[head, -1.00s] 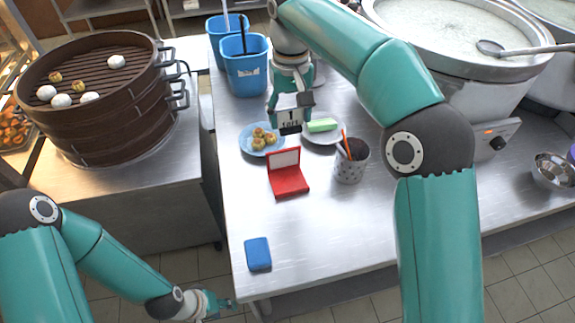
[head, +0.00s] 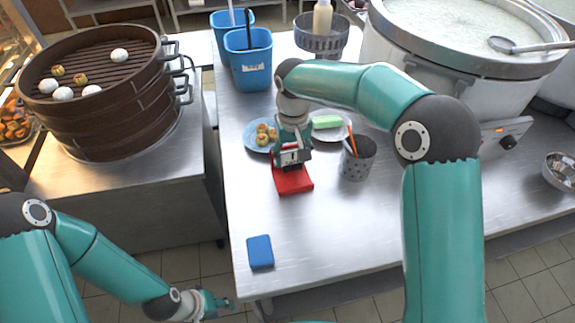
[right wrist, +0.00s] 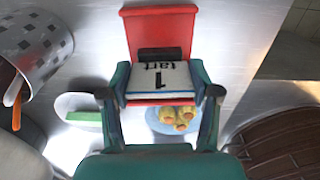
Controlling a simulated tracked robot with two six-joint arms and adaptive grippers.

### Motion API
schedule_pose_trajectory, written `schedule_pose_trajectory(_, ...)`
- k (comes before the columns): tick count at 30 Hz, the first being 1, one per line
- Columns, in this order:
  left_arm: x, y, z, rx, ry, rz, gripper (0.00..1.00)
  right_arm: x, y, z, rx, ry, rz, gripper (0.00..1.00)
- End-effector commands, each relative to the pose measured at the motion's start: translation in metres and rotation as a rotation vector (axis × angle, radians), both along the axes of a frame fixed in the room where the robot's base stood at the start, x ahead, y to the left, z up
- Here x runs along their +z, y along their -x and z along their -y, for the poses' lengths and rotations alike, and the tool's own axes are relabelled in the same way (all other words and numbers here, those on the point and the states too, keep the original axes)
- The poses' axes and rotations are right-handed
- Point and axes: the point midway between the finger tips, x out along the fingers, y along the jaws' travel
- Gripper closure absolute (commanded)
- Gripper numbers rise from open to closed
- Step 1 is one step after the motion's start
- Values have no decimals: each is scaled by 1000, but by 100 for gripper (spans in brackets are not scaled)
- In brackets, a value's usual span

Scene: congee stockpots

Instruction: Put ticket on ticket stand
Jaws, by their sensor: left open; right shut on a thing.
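The red ticket stand (head: 293,182) sits on the steel table, and it also shows in the right wrist view (right wrist: 160,30). My left gripper (head: 218,304) is open and empty, low at the left, off the table's front edge.
A blue plate of tarts (head: 253,138) lies behind the stand, with a plate holding a green block (head: 327,121) beside it. A perforated cup (head: 358,160) stands right of the stand. A blue sponge-like block (head: 260,252) lies near the front edge. The front table is mostly clear.

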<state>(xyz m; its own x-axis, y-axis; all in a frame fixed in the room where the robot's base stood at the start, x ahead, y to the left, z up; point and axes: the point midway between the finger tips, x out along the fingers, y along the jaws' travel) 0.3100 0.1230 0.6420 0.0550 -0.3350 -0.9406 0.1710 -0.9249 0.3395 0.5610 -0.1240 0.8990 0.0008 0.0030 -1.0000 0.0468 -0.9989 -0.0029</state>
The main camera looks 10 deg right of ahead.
Motion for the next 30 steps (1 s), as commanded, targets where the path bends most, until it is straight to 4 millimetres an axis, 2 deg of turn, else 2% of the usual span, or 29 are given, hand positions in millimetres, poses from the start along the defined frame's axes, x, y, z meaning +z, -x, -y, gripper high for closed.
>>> schedule_pose_trajectory(8, 1, 0, 0, 0, 0, 0, 58, -36, 1, 0, 0, 0, -3, 73)
schedule_pose_trajectory(20, -2, 0, 0, 0, 0, 0, 58, -43, 1, 0, 0, 0, -2, 73)
schedule_pose_trajectory(21, 0, 0, 0, 0, 0, 0, 58, -41, 1, 0, 0, 0, -2, 32)
schedule_pose_trajectory(24, 0, 0, 0, 0, 0, 0, 58, -41, 1, 0, 0, 0, -2, 15)
schedule_pose_trajectory(30, 0, 0, 0, 0, 0, 0, 58, -41, 1, 0, 1, 0, -2, 13)
